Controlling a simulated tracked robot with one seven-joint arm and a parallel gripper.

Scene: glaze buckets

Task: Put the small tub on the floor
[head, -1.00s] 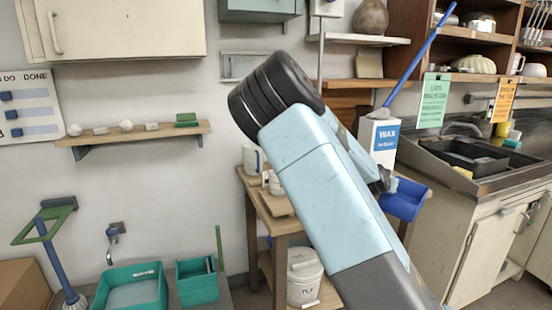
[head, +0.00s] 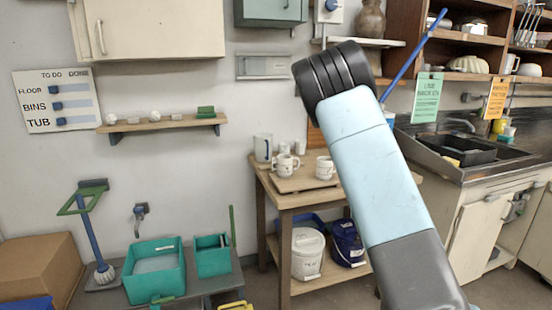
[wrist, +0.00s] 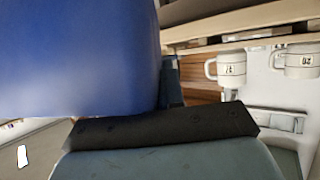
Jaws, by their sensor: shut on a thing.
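Bare floor (head: 300,300) shows in front of the table.
A wooden table (head: 292,200) carries several mugs (head: 285,165) on a board. A white bucket (head: 308,255) and a dark blue bucket (head: 347,243) stand on its lower shelf. Teal tubs (head: 155,285) stand at lower left. The sink counter (head: 470,190) is at right.

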